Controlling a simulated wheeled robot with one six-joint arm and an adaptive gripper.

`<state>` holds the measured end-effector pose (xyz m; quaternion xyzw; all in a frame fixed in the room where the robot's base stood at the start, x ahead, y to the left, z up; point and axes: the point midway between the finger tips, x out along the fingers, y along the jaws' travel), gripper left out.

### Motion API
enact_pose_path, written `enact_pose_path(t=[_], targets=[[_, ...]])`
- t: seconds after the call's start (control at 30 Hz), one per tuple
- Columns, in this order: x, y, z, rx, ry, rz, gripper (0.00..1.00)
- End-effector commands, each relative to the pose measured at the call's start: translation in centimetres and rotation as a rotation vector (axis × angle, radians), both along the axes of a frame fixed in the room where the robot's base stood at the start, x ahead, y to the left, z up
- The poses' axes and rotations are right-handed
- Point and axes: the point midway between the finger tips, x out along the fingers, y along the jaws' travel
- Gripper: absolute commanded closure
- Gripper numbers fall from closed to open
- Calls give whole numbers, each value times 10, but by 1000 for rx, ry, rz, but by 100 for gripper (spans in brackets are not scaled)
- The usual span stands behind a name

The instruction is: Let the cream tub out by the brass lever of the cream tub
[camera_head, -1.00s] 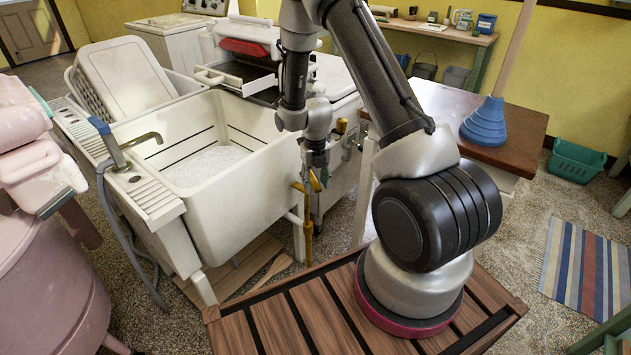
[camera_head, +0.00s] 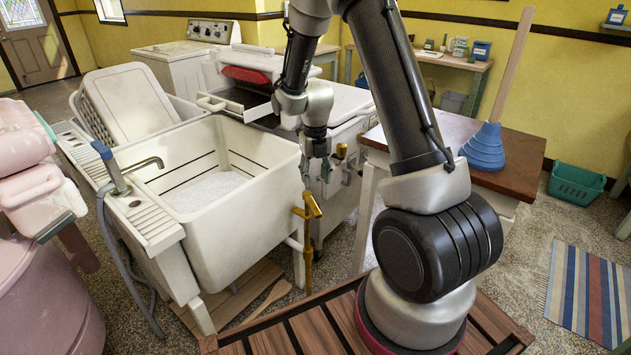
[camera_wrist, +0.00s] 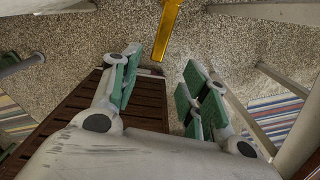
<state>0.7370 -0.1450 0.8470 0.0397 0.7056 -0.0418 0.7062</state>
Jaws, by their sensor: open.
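The cream tub (camera_head: 215,225) is a deep, square-sided basin at left centre in the head view, with pale, grainy contents. A brass lever or pipe (camera_head: 311,206) stands near its right front corner, with a brass run going down towards the floor. I cannot tell which brass part is the lever. A brass bar (camera_wrist: 169,28) also shows at the top of the wrist view. My gripper (camera_head: 326,172) is open and empty above and slightly right of the brass. In the wrist view, my green-padded fingers (camera_wrist: 160,68) are spread, with the bar's lower end between and beyond their tips.
A pale machine (camera_head: 345,205) with another brass fitting (camera_head: 341,151) stands close behind my gripper. A brown-topped table (camera_head: 500,170) with a blue plunger (camera_head: 484,148) is at right. A pink washer (camera_head: 45,285) is at left.

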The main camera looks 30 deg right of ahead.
Motion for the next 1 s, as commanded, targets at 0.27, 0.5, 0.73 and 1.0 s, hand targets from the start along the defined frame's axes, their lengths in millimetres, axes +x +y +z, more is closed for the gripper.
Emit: enact_pose_path(t=[0.27,0.5,0.73,1.0], targets=[[-3,-16,-8,6,11,-49,83],[-5,9,-24,206,89,-886,100],[1,41,-20,302,214,-1480,100],[0,49,-40,294,235,-1558,100]])
